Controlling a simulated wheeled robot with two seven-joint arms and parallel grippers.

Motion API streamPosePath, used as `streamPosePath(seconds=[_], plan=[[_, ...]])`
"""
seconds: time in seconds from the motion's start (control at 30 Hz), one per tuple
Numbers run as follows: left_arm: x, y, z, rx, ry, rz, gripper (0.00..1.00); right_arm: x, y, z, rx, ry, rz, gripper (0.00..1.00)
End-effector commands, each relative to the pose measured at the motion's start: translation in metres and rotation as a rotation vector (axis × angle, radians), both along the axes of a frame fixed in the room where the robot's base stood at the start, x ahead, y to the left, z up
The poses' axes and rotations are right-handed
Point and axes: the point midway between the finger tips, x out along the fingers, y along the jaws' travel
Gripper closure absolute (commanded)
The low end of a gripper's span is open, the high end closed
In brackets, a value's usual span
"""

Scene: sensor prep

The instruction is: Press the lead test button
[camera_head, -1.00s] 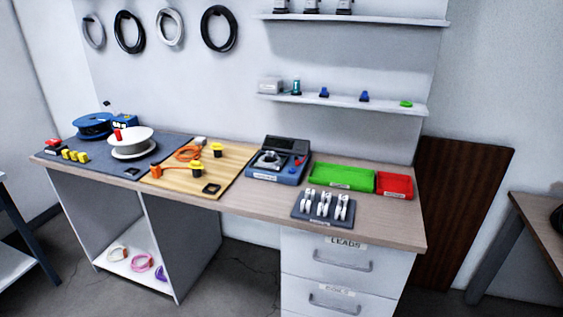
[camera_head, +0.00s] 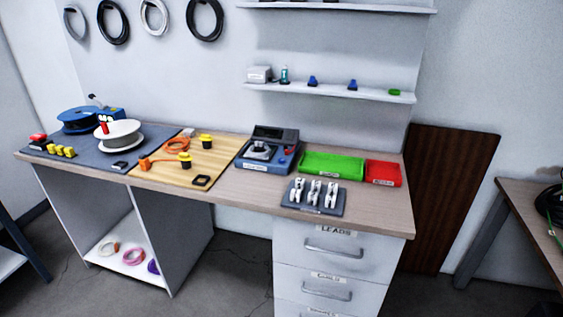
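A blue-grey test device (camera_head: 268,150) with a dark raised back panel stands on the workbench, left of the green tray. A round light-grey part (camera_head: 260,150) sits on its top, and small red and blue spots show at its right side. A label on its front is too small to read. Which spot is the lead test button I cannot tell. An orange cable (camera_head: 178,145) with an orange plug end (camera_head: 145,163) lies on the wooden board. Neither of my grippers is in view.
The workbench (camera_head: 240,192) holds a green tray (camera_head: 333,175), a red tray (camera_head: 383,184), a dark rack with white clips (camera_head: 314,197), a wooden board (camera_head: 205,170) and spools on a dark mat (camera_head: 95,158). Drawers (camera_head: 333,250) are below. Another table (camera_head: 515,195) stands right.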

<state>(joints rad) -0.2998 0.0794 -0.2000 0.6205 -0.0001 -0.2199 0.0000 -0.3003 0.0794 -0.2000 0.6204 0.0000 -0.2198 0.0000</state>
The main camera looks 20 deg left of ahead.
Motion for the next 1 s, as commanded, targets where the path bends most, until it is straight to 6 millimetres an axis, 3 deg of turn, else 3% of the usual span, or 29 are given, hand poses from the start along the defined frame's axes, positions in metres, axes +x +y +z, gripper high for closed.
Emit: streamPosePath(seconds=[0.03, 0.13, 1.0], plan=[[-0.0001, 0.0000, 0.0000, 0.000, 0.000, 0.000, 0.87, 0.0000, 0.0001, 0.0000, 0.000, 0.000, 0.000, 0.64], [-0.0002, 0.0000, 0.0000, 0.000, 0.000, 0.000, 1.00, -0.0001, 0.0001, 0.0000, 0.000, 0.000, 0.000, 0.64], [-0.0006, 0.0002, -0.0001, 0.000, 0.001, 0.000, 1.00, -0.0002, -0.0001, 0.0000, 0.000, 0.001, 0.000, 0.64]])
